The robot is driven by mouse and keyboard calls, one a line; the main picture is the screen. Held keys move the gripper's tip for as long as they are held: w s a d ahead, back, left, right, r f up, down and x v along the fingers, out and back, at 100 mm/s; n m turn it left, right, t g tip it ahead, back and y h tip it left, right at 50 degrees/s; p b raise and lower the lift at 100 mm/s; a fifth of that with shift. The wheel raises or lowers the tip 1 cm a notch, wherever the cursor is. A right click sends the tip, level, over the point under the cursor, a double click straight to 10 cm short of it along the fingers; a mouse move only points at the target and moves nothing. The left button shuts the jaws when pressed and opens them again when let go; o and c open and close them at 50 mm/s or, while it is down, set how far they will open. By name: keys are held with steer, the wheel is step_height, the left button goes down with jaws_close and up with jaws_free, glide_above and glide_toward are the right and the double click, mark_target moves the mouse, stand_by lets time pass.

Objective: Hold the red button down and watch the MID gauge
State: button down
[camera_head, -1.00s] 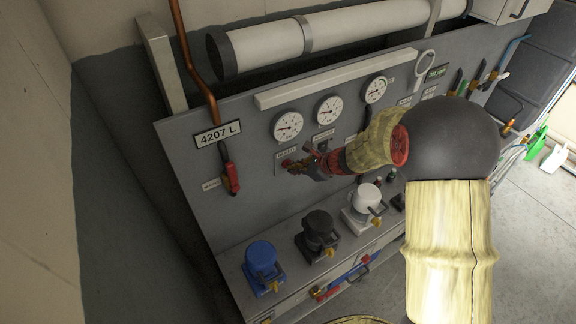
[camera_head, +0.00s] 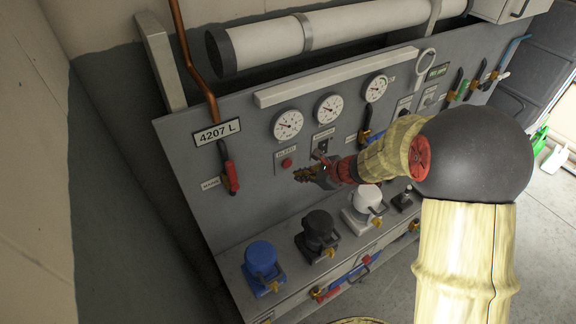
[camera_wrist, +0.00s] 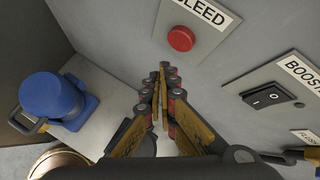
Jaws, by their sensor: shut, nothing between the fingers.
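The red button (camera_head: 287,162) sits on a plate labelled BLEED on the grey panel; it also shows in the wrist view (camera_wrist: 181,38), uncovered. My gripper (camera_head: 298,175) is shut and empty, just below and right of the button in the head view. In the wrist view its fingertips (camera_wrist: 162,68) lie below the button, with a gap between them in the picture. Three round white gauges hang above: a left gauge (camera_head: 288,124), a middle gauge (camera_head: 328,108) and a right gauge (camera_head: 375,88). Their lettering is too small to read.
A black rocker switch (camera_wrist: 269,96) labelled BOOST is right of the button. A blue capped fitting (camera_head: 262,260), a black one (camera_head: 319,231) and a white one (camera_head: 367,198) stand on the ledge below. A red-handled valve (camera_head: 231,176) is at left.

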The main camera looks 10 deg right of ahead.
steer(key=shift+s+d, duration=0.2)
steer(key=shift+s, duration=0.45)
steer(key=shift+s+d, duration=0.15)
steer(key=shift+s, duration=0.45)
steer(key=s+a+r+n+g+b, duration=0.1)
steer(key=s+a+n+g, duration=0.15)
steer(key=s+n, duration=0.5)
steer(key=s+a+n+g+b, duration=0.1)
steer(key=s+n+g+b, duration=0.15)
steer(key=s+n, duration=0.45)
steer(key=s+d+r+n+t+h+b, duration=0.1)
steer(key=s+r+n+h+b, duration=0.1)
steer(key=s+r+n+b, duration=0.1)
steer(key=s+d+r+n+t+h+b, duration=0.1)
steer(key=s+r+n+t+h+b, duration=0.1)
steer(key=s+n, duration=0.5)
steer(key=s+r+h+b, duration=0.1)
steer(key=s+r+b, duration=0.1)
steer(key=s+b, duration=0.1)
steer(key=shift+s+r+h+b, duration=0.15)
steer(key=shift+s+h+b, duration=0.15)
